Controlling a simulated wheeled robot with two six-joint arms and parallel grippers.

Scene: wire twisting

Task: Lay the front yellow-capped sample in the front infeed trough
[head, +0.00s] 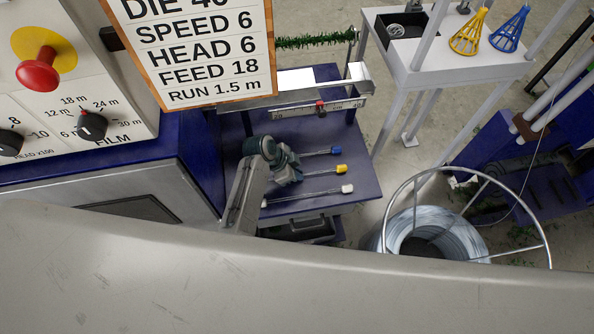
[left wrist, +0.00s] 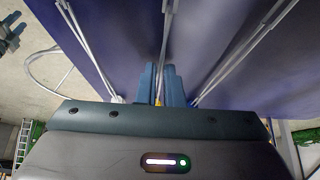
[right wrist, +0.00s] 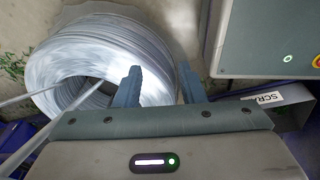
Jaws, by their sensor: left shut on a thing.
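The yellow-capped sample, a thin straight wire with a yellow cap (head: 341,169), lies between a blue-capped one (head: 336,150) and a white-capped one (head: 347,188) on the blue table. My left gripper (head: 297,168) is over the middle sample. In the left wrist view its fingers (left wrist: 162,80) are close together around that wire, with a bit of yellow (left wrist: 158,101) near the palm. My right gripper (right wrist: 160,85) is open and empty, seen only in the right wrist view, with a wire coil behind it. I cannot tell for sure which part is the front infeed trough.
A metal rail with a scale and red knob (head: 320,106) runs along the table's back. A wire coil (head: 450,238) in a round frame stands at the right. A white stand (head: 450,62) holds yellow and blue cones. A sign (head: 200,50) hangs at the left.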

